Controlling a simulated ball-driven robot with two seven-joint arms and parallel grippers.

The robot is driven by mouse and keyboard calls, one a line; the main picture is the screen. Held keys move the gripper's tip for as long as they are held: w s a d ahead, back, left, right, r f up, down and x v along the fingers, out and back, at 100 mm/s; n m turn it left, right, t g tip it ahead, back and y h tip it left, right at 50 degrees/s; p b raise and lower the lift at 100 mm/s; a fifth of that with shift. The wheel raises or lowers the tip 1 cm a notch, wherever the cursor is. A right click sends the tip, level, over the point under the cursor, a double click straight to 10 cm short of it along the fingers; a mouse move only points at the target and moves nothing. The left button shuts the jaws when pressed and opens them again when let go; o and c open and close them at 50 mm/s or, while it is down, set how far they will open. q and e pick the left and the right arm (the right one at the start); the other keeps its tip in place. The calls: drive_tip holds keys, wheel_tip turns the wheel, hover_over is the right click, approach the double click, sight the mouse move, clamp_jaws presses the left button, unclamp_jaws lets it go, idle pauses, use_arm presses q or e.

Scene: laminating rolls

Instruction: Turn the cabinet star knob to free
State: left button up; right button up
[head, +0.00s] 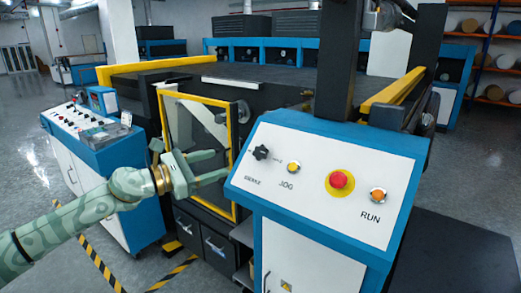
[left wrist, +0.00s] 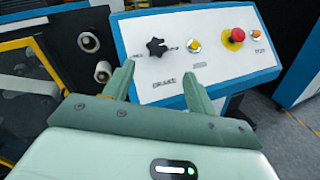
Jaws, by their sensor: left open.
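The black star knob (head: 261,153) is on the left part of the white sloped panel of the blue cabinet (head: 330,185). It also shows in the left wrist view (left wrist: 157,48), with BRAKE lettering below it; the small labels beside it are too blurred to read. My left gripper (head: 222,165) is open and empty, left of the panel and apart from the knob. In the left wrist view its two fingers (left wrist: 158,82) point toward the panel, with the knob beyond the gap between them. My right gripper is not in view.
On the same panel are a yellow JOG button (head: 294,167), a red emergency button (head: 340,180) and an orange RUN button (head: 378,195). A yellow-framed guard door (head: 233,130) stands behind my left gripper. Another control cabinet (head: 125,165) stands at the left.

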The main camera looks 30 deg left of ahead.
use_arm(q)
approach(261, 151)
drive_tip(key=p+x, duration=0.2)
drive_tip(key=x, duration=0.7)
drive_tip(key=shift+w, duration=0.4)
drive_tip(key=shift+w+d, duration=0.15)
drive_tip(key=shift+w, duration=0.2)
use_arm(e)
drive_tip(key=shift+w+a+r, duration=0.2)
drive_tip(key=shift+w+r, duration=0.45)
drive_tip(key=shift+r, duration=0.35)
use_arm(q)
drive_tip(key=shift+c, duration=0.7)
drive_tip(key=c, duration=0.9)
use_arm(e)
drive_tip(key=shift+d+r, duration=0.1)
